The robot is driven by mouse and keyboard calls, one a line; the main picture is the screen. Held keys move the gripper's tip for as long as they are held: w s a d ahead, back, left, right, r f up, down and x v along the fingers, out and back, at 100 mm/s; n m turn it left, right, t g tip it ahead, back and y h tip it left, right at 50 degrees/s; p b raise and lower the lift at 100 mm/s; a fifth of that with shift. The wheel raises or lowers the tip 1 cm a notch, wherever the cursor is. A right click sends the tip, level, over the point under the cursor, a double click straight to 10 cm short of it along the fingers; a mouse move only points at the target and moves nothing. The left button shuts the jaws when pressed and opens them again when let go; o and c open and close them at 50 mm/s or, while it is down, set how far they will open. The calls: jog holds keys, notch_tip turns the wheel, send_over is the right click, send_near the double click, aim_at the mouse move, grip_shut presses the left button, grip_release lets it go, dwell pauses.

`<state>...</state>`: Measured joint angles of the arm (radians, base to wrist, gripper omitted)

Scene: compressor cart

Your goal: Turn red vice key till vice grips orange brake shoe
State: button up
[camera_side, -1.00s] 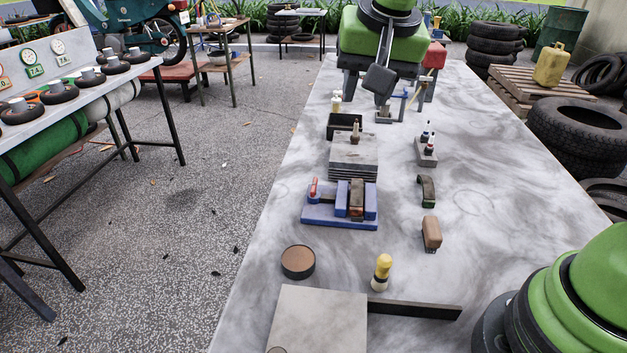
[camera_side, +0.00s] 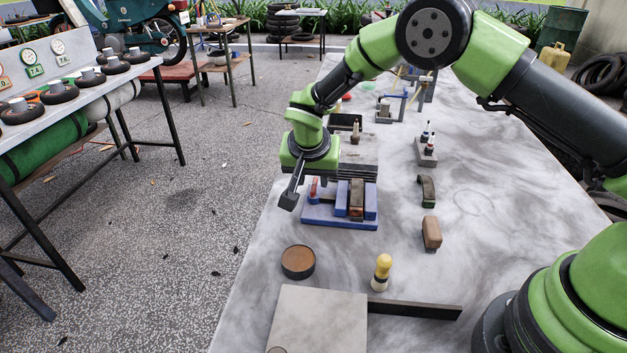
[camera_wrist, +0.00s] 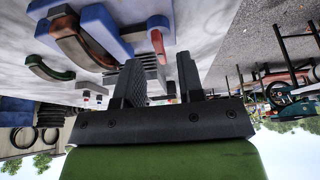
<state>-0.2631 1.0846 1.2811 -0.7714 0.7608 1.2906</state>
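The blue vice (camera_side: 331,222) stands on the marble table, its jaws on either side of a brown-orange brake shoe (camera_side: 356,199). I cannot tell whether the jaws touch the shoe. The red vice key (camera_side: 314,187) is upright at the vice's left end. In the wrist view the key (camera_wrist: 158,44) shows beyond the gap between my fingers, with the shoe (camera_wrist: 72,40) and blue jaws (camera_wrist: 100,22) to its left. My gripper (camera_wrist: 159,62) is open and empty, fingers apart.
A round tin (camera_side: 298,262) and yellow-handled tool (camera_side: 382,272) are in front. The table's left edge is near my gripper.

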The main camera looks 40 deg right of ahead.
aim_at(314, 187)
jog(key=shift+x, duration=1.25)
grip_shut()
